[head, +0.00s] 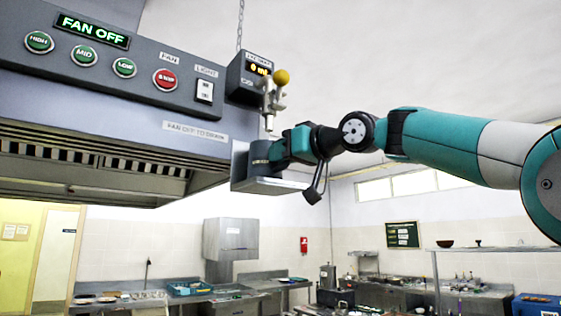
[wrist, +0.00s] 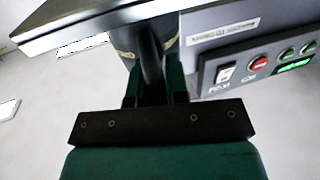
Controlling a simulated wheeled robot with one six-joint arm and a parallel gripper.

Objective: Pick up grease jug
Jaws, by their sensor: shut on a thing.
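The grease jug (head: 260,153) appears to be the dark vessel at the right end of the hood in the head view, above a grey bracket-like shelf (head: 270,186). It also shows in the wrist view (wrist: 170,42) as a dark body with tan marks. My gripper (head: 278,149) reaches it from the right. In the wrist view my gripper (wrist: 155,85) has its two fingers on either side of a dark upright bar, which looks like the jug's handle. It is shut on it. Most of the jug is hidden by the fingers and the shelf.
The hood (head: 110,90) fills the left, with buttons and a "FAN OFF" display (head: 92,29). A small box (head: 248,78) with a readout and a yellow-knobbed valve (head: 281,77) sit just above my gripper. Room to the right of the hood is open, apart from my arm.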

